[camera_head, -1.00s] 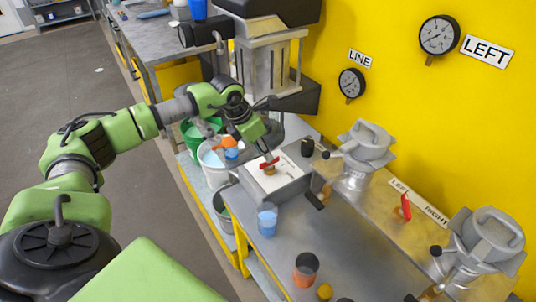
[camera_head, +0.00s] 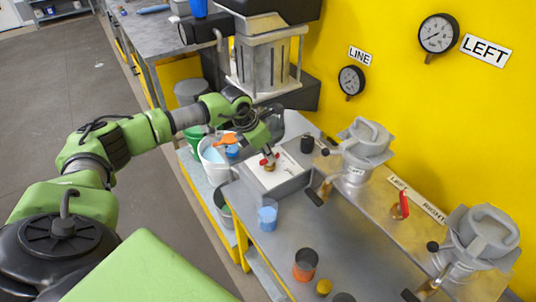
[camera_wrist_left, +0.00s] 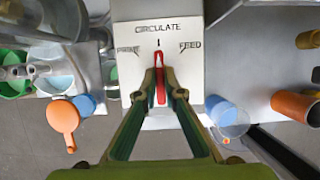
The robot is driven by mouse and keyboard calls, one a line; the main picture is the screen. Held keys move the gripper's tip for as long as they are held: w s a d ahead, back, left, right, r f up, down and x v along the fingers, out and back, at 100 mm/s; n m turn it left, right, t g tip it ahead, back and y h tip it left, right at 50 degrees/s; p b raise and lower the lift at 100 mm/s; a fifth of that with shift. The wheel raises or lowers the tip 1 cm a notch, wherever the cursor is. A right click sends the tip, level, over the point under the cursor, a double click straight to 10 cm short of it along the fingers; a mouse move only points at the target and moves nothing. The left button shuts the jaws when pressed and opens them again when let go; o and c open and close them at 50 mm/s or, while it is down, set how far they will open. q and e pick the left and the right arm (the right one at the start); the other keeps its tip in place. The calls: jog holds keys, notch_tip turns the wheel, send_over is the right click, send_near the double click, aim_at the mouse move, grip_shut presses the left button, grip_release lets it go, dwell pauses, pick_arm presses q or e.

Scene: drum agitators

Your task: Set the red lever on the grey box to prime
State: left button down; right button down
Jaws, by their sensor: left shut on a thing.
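The grey box (camera_head: 288,188) stands on the bench, with a white plate (camera_wrist_left: 140,118) on its top. In the left wrist view the plate reads PRIME at the left, CIRCULATE at the top and FEED at the right. The red lever (camera_wrist_left: 160,86) points straight up at the CIRCULATE mark. My left gripper (camera_wrist_left: 160,76) is shut on the red lever, one finger on each side. In the head view my left gripper (camera_head: 269,156) comes down over the box, and red bits of the lever show beside the fingertips. My right gripper is not in view.
Two grey lidded drums (camera_head: 484,238) are at the right. Buckets (camera_head: 213,165) stand left of the box. An orange paddle (camera_wrist_left: 62,118) shows beside the box.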

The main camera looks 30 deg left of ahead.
pick_arm(q)
jog(key=n+y+b, duration=0.1)
jog(key=n, duration=0.2)
jog(key=shift+d+f, duration=0.1)
jog(key=shift+d, duration=0.05)
jog(key=n+y+b, duration=0.1)
jog(key=n+b, duration=0.1)
jog(key=n, duration=0.1)
jog(key=shift+d+n+y, duration=0.1)
jog(key=shift+n+y, duration=0.2)
jog(key=shift+n+y+b, duration=0.5)
jog(key=shift+n+b, duration=0.5)
jog(key=shift+n, duration=0.1)
jog(key=c, duration=2.1)
grip_release()
jog(key=shift+c, duration=0.2)
jog(key=shift+r, duration=0.2)
